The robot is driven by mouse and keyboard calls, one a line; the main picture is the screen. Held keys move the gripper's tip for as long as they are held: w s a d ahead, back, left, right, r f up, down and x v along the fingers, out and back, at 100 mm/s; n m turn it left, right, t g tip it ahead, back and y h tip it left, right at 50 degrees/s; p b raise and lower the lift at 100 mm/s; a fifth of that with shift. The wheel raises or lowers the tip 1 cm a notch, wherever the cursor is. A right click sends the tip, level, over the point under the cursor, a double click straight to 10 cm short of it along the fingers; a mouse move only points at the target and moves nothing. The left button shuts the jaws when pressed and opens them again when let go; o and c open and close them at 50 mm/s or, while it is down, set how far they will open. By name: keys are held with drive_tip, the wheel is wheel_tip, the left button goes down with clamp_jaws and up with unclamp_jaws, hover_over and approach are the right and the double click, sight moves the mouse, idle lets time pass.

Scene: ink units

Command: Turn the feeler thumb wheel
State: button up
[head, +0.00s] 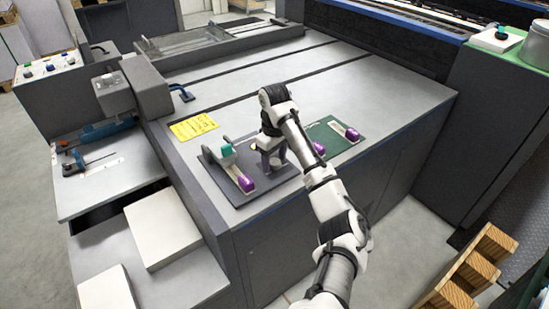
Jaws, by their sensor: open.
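A dark plate (213,177) lies on the grey machine top. On its left part is a grey unit with a teal knob (225,150) and a purple end (246,185). My gripper (275,164) points down over the right part of this plate, to the right of the teal knob and apart from it. It is open; its fingertips are small, and what lies directly under them is hard to make out. A second purple part (319,148) shows beside my arm, partly hidden. I cannot tell for sure which part is the feeler thumb wheel.
A green mat (328,136) with another purple-ended piece (352,134) lies to the right. A yellow note (194,127) lies behind the plate. A grey housing (147,86) rises at left. The machine top (370,85) at right is clear. A wooden rack (470,270) stands front right.

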sight(275, 161)
drive_tip(key=shift+r, duration=0.1)
wheel_tip(275, 161, up, 14)
drive_tip(key=p, duration=0.1)
idle(0.4)
drive_tip(key=shift+f, duration=0.2)
idle(0.8)
